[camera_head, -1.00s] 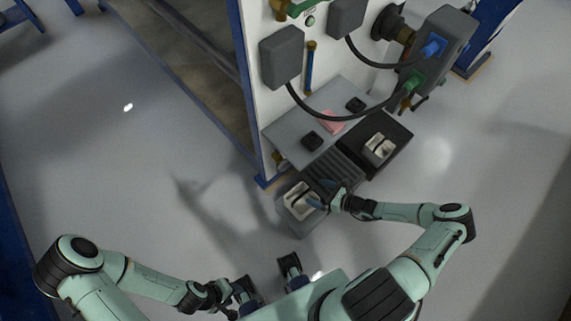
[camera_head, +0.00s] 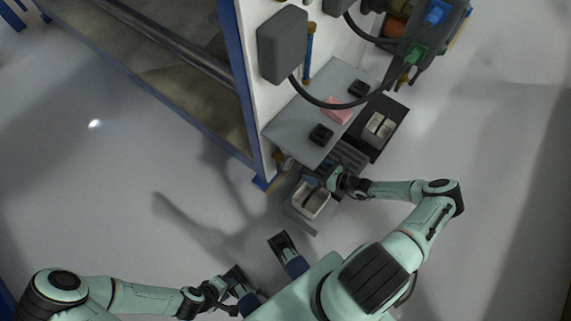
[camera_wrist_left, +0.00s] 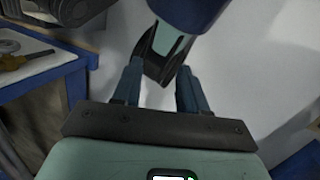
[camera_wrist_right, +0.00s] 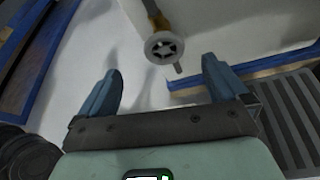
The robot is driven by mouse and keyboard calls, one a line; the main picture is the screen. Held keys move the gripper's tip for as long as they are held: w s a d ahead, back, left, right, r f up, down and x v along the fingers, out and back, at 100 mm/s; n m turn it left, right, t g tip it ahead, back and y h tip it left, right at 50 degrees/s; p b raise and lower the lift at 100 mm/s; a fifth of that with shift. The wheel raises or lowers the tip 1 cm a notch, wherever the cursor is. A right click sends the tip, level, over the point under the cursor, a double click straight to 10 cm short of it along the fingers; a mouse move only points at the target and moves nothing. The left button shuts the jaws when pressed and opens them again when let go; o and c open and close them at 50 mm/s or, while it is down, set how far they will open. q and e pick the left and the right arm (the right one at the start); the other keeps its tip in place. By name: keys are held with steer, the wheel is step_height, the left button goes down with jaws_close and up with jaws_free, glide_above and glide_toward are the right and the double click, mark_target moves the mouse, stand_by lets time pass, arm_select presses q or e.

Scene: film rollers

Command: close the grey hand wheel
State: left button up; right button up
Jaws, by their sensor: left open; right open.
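The grey hand wheel (camera_wrist_right: 164,48) shows in the right wrist view, small and spoked, at the end of a brass stem. It lies ahead of my right gripper (camera_wrist_right: 160,88), centred beyond the gap between its fingers and apart from them. The right gripper is open and empty. In the head view it is beside the low shelf, partly hidden by its own wrist; I cannot make out the wheel clearly there. My left gripper (camera_wrist_left: 158,88) is open and empty, low over the floor near my base and far from the wheel.
A grey shelf (camera_head: 290,128) with a pink pad (camera_head: 339,110) and black blocks juts from the white panel. Below are a bin (camera_head: 311,199) and a black tray (camera_head: 389,143) with light blocks. A blue-edged bench (camera_head: 186,112) stands left. The left floor is open.

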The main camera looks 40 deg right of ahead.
mark_target(291, 164)
steer(key=b+x, duration=0.1)
steer(key=x, duration=0.3)
steer(key=f+b+x, duration=0.1)
steer(key=b+x, duration=0.1)
steer(key=x, duration=0.3)
steer(key=f+b+x, duration=0.1)
steer(key=x, duration=0.3)
steer(key=shift+s+f+b, duration=0.1)
steer(key=shift+s+b, duration=0.1)
steer(key=shift+b, duration=0.15)
arm_select(q)
steer(key=w+a+f+t, duration=0.2)
steer(key=w+f, duration=0.4)
steer(key=shift+w+a+f+y, duration=0.15)
steer(key=shift+a+f+y, duration=0.1)
steer(key=shift+a+y, duration=0.15)
arm_select(e)
steer(key=shift+w+a+f, duration=0.1)
steer(key=shift+w, duration=0.25)
